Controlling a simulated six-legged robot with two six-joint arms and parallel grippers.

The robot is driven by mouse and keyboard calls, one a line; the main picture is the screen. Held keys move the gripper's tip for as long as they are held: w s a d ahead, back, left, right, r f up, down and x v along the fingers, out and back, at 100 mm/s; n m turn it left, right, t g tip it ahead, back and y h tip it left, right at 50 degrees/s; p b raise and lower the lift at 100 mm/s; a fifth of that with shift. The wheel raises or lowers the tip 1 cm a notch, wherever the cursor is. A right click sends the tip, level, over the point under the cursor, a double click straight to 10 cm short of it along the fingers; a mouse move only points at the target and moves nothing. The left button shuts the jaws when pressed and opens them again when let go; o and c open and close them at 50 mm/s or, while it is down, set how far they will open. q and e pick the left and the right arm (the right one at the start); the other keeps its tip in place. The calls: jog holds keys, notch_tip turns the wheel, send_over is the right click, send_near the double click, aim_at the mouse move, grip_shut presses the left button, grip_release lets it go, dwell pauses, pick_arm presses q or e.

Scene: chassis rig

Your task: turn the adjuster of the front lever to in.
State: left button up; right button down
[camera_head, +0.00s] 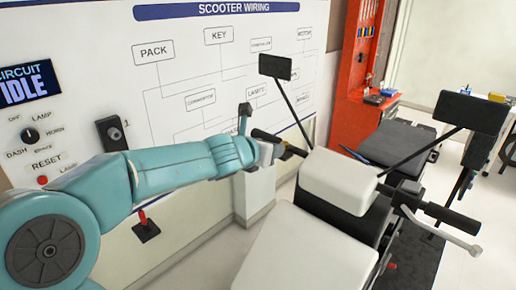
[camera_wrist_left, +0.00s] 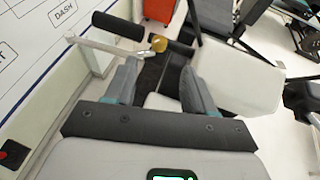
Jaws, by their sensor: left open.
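In the left wrist view a silver lever (camera_wrist_left: 105,46) runs beside a black handlebar grip (camera_wrist_left: 118,27). A round brass adjuster (camera_wrist_left: 158,43) sits at the lever's inner end. My left gripper (camera_wrist_left: 157,76) is open, with its two fingers apart and the adjuster beyond their tips, roughly between them. I see no contact. In the head view my left gripper (camera_head: 270,152) is beside the same grip (camera_head: 267,136), and part of its fingers is hard to make out. A second silver lever (camera_head: 440,231) is on the right-hand bar. My right gripper is not in view.
The scooter's white front cover (camera_head: 340,180) and black mirrors (camera_head: 275,66) are close to the bar. A wiring board (camera_head: 220,60) stands behind on the left. A red cabinet (camera_head: 350,105) is at the back. Pale floor (camera_head: 286,196) shows between board and scooter.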

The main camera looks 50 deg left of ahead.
pick_arm(q)
jog(key=v, duration=0.5)
dwell(0.6)
